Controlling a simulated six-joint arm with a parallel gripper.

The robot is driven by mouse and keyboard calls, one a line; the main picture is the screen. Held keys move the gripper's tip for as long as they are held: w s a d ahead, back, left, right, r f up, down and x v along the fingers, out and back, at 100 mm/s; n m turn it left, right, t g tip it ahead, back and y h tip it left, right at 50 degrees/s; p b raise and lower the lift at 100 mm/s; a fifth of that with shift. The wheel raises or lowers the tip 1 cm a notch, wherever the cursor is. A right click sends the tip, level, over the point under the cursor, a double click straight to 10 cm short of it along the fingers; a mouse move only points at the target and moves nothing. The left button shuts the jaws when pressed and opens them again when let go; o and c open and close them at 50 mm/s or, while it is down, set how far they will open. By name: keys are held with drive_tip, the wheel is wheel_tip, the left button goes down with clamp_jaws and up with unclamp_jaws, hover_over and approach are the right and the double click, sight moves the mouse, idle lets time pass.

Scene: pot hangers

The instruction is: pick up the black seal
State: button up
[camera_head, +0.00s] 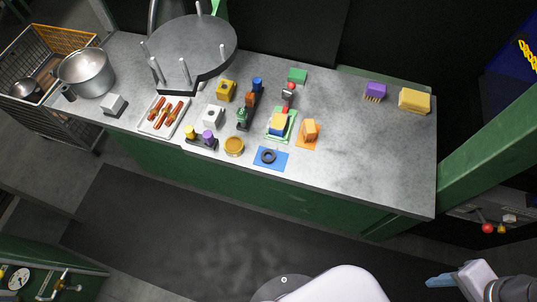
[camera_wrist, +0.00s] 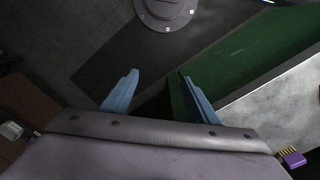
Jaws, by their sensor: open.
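The black seal (camera_head: 268,156) is a small dark ring. It lies flat on a blue square mat (camera_head: 280,164) near the front edge of the grey worktop. My gripper (camera_head: 438,282) is at the lower right in the head view, off the worktop's front and well apart from the seal. In the wrist view my gripper (camera_wrist: 152,82) shows two blue fingers spread wide with nothing between them. The seal does not show in the wrist view.
A yellow round container (camera_head: 234,146) stands left of the mat. An orange block (camera_head: 310,129) and a green tray (camera_head: 291,125) with blocks sit behind it. The worktop (camera_head: 370,165) is clear to the right. A purple brush (camera_head: 375,91) and a yellow sponge (camera_head: 414,100) are at the back right.

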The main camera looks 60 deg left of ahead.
drive_tip(key=w+a+r+n, duration=0.1)
drive_tip(key=w+a+n, duration=0.3)
drive_tip(key=a+n, duration=0.5)
drive_tip(key=w+a+n, duration=0.4)
drive_tip(key=a+n, duration=0.3)
drive_tip(key=a, duration=0.4)
drive_tip(key=n+b, duration=0.1)
drive_tip(key=n, duration=2.4)
hover_over(268, 158)
wheel_tip(268, 158, down, 3)
drive_tip(key=shift+f+p, duration=1.45)
drive_tip(key=shift+f, duration=2.45)
drive_tip(key=c, duration=1.1)
